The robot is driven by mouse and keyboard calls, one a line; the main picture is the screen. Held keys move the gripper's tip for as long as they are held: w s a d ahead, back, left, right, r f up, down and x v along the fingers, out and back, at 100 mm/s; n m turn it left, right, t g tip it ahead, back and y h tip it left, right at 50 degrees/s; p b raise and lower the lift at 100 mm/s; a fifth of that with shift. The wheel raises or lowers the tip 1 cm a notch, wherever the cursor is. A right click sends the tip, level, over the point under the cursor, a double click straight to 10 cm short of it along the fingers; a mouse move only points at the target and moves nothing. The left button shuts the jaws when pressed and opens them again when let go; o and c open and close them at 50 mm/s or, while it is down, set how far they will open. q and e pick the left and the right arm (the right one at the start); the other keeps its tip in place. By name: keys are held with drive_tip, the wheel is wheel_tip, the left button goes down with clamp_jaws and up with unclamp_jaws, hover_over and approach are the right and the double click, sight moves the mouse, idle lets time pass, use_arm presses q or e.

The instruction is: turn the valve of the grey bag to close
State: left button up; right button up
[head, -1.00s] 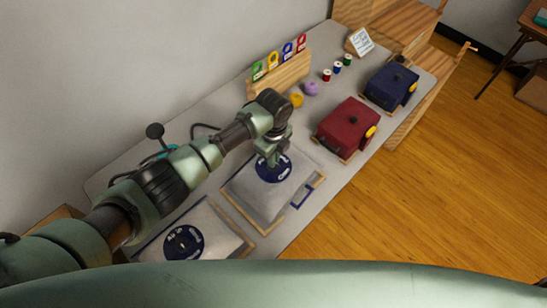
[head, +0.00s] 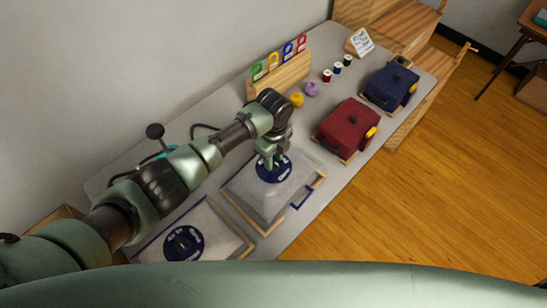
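Two grey bags lie on the table, each with a dark blue round dial marked in white. The middle grey bag (head: 255,203) has its dial (head: 271,175) partly hidden by my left gripper. The other grey bag (head: 212,222) is nearer, at lower left, with its dial (head: 183,244) in plain view. My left gripper (head: 272,163) points down at the upper part of the middle bag's dial, at or just above its centre. The valve's handle there is hidden, and I cannot tell whether the fingers grip it. My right gripper is out of view.
A red bag (head: 342,124) and a navy bag (head: 390,84) stand farther right on the table (head: 316,207). Yellow yarn (head: 296,99), purple yarn (head: 311,89) and thread spools (head: 337,68) sit behind. A wooden rack (head: 279,77) holds coloured tags by the wall.

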sight(274, 161)
use_arm(q)
wheel_tip(274, 161, up, 7)
drive_tip(key=shift+r+b, duration=0.1)
drive_tip(key=shift+b, duration=0.8)
drive_tip(key=shift+r, duration=0.2)
